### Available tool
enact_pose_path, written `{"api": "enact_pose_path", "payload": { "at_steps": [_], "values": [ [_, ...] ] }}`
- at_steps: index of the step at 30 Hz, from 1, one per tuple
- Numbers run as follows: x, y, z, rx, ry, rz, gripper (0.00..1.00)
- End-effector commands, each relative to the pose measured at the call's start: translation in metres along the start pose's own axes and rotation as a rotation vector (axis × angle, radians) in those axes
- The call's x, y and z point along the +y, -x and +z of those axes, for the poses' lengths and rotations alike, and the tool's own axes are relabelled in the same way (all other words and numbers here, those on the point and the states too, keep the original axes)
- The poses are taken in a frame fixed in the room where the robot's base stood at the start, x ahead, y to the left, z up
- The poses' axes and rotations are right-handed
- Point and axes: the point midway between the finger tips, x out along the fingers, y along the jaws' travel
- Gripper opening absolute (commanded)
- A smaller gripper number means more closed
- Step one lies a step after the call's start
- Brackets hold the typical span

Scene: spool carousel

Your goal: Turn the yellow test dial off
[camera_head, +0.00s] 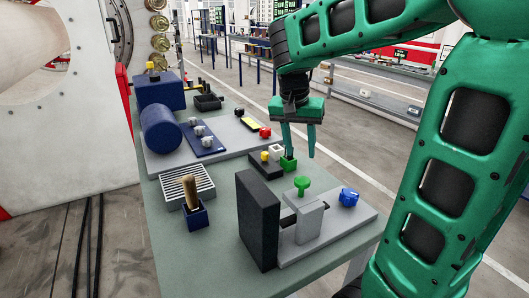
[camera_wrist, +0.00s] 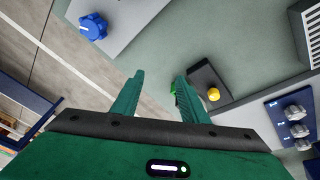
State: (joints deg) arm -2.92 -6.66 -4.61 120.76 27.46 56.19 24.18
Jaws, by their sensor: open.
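A small yellow round knob (camera_head: 265,156) sits on a dark block (camera_head: 266,171) in the middle of the green-topped table. In the wrist view the yellow knob (camera_wrist: 213,94) is on the dark block, right of the right-hand finger. I cannot make out its pointer or setting. My gripper (camera_head: 299,152) hangs above the table, open and empty, right of the yellow knob. In the wrist view my gripper (camera_wrist: 160,76) has both fingers apart with nothing between them. A green block (camera_head: 288,162) is close by the left finger in the head view; the finger partly hides it in the wrist view.
In front are a green knob (camera_head: 302,184), a blue knob (camera_head: 348,196) and a tall black plate (camera_head: 257,222). Behind are a red knob (camera_head: 265,132) and a blue cylinder (camera_head: 161,137). A blue cup (camera_head: 195,217) holds a wooden handle.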

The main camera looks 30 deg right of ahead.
Motion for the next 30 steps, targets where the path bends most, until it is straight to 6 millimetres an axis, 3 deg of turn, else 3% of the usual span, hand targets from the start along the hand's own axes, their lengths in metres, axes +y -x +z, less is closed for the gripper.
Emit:
{"api": "enact_pose_path", "payload": {
  "at_steps": [1, 3, 6, 10, 17, 30],
  "values": [
    [-0.030, 0.004, -0.011, 0.026, -0.022, -0.001, 0.40],
    [-0.062, 0.009, -0.022, 0.059, -0.068, -0.006, 0.40],
    [-0.101, 0.015, -0.031, 0.095, -0.121, -0.017, 0.40],
    [-0.130, 0.020, -0.037, 0.121, -0.167, -0.029, 0.40],
    [-0.140, 0.009, -0.041, 0.131, -0.188, -0.031, 0.40],
    [-0.139, -0.063, -0.051, 0.128, -0.188, -0.030, 0.40]
  ]
}}
